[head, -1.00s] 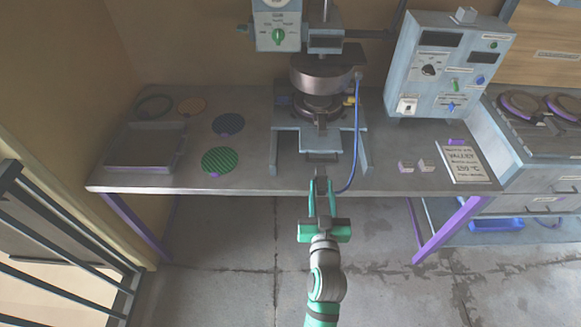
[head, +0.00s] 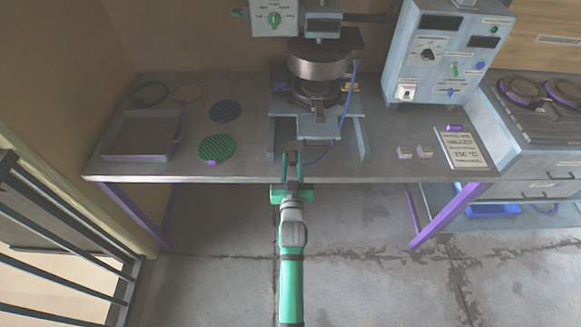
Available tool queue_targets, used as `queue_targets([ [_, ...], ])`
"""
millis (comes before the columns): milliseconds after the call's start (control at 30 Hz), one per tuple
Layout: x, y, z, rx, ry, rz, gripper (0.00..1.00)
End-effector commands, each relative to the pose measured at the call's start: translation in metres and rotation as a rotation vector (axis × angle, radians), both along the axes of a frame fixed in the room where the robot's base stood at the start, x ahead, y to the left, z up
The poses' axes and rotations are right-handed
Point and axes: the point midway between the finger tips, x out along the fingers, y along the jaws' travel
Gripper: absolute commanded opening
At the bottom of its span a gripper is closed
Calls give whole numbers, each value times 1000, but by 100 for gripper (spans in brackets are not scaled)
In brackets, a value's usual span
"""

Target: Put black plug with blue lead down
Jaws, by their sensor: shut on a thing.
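My gripper (head: 292,156) reaches over the front edge of the bench, in front of the press (head: 318,90). It is shut on the black plug, which is small, dark and mostly hidden between the fingertips. The blue lead (head: 354,92) hangs from the right side of the press, passes its right leg and curves along the bench front toward my fingertips. I cannot tell whether the plug touches the bench top or is held just above it.
The bench (head: 245,168) is bare around my gripper. Green (head: 215,148) and dark blue (head: 225,111) discs and a grey tray (head: 143,134) lie left. Two small blocks (head: 414,152), a printed card (head: 460,148) and a control box (head: 446,55) are right.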

Motion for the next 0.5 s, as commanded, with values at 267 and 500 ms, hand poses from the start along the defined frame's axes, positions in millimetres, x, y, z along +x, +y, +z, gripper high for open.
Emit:
queue_targets([
  [267,5,4,-24,0,2,2,5],
  [500,5,6,-37,-1,-2,4,5],
])
